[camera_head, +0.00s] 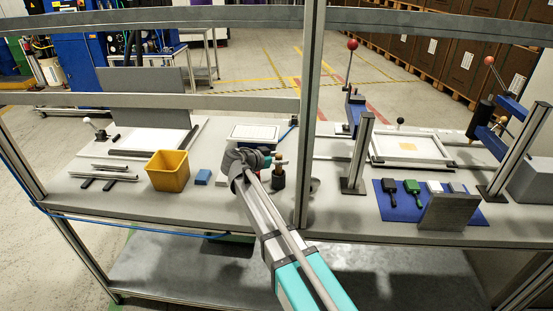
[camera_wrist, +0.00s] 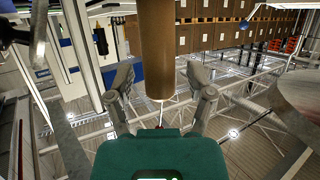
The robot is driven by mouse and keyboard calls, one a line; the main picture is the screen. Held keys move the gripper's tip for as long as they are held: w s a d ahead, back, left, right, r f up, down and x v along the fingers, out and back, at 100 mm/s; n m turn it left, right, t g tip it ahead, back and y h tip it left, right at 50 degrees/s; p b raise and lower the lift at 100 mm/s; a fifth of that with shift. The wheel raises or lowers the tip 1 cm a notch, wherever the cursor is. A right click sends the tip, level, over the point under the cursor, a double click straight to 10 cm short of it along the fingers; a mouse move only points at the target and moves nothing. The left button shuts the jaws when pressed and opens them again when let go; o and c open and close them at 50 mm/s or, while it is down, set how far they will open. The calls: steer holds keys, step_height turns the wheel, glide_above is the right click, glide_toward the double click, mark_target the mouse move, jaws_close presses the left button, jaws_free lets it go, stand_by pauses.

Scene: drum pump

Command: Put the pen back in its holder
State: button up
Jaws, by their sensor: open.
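In the wrist view a brown cylinder (camera_wrist: 157,50) with a thin pale tip stands between the two spread fingers of my gripper (camera_wrist: 160,82). It looks like the pen, but I cannot be sure. A gap shows on each side of it. In the head view my gripper (camera_head: 268,158) is over the middle of the bench, beside a small dark cup-like stand (camera_head: 278,180), possibly the holder. A small brownish piece (camera_head: 279,160) shows just above this stand. My gripper partly hides this area, and I cannot tell whether the piece rests in the stand.
A yellow bin (camera_head: 167,171) and a blue block (camera_head: 203,177) are left of my gripper on the bench (camera_head: 225,210). A frame post (camera_head: 309,120) rises close on the right. A blue mat (camera_head: 400,209) with several small items lies farther right.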

steer(key=shift+r, duration=0.1)
steer(key=shift+r, duration=0.1)
steer(key=p+v, duration=0.4)
steer(key=v, duration=0.8)
stand_by(1.3)
